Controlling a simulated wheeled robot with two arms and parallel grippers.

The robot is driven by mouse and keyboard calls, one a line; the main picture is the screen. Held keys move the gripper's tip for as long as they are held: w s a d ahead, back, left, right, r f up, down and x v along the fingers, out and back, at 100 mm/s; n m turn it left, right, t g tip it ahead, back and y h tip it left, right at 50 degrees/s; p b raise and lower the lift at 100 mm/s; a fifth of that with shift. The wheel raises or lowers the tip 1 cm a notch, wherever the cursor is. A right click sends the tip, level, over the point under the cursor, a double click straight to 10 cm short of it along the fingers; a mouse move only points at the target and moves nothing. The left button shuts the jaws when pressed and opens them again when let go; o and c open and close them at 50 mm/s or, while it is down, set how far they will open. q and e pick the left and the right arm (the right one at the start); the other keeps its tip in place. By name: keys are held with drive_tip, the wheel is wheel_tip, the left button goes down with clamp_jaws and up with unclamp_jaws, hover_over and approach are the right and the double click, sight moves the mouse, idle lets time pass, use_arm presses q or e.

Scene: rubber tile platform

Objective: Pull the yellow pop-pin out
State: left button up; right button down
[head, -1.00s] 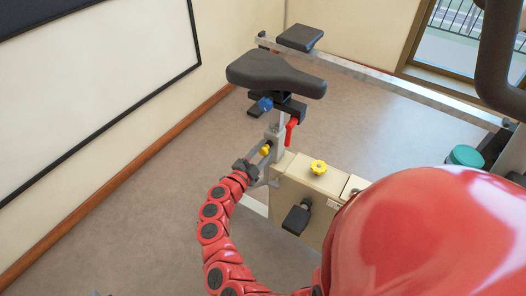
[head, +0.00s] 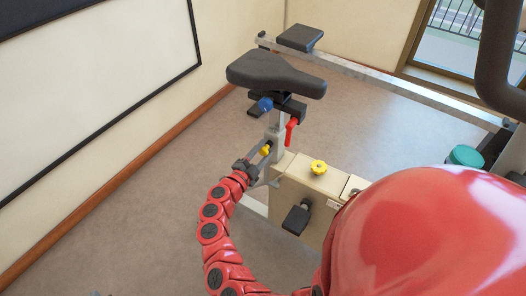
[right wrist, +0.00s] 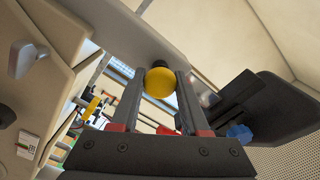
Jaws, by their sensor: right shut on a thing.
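The yellow pop-pin (head: 266,150) is a small round knob on the grey seat post (head: 278,135) of an exercise bike. In the right wrist view the yellow pop-pin (right wrist: 160,84) has a dark collar behind it. My right gripper (head: 264,157) reaches it from the lower left. In the right wrist view my right gripper (right wrist: 159,77) has one finger on each side of the knob and is shut on it. The pin's shaft is hidden. My left gripper is not in view.
The black saddle (head: 276,74) and a red lever (head: 291,131) are above the pin. A blue knob (head: 265,104) sits under the saddle. A second yellow knob (head: 318,167) is on the beige frame (head: 300,185). Open floor (head: 150,190) lies to the left.

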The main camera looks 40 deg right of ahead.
drive_tip(key=shift+a, duration=0.1)
drive_tip(key=shift+p+v, duration=0.4)
drive_tip(key=shift+v, duration=0.55)
drive_tip(key=shift+s+f, duration=0.1)
drive_tip(key=shift+f, duration=0.05)
drive_tip(key=shift+c, duration=2)
unclamp_jaws()
drive_tip(key=shift+a, duration=0.1)
drive_tip(key=v, duration=1.7)
drive_tip(key=shift+a+p, duration=0.15)
drive_tip(key=shift+p, duration=0.25)
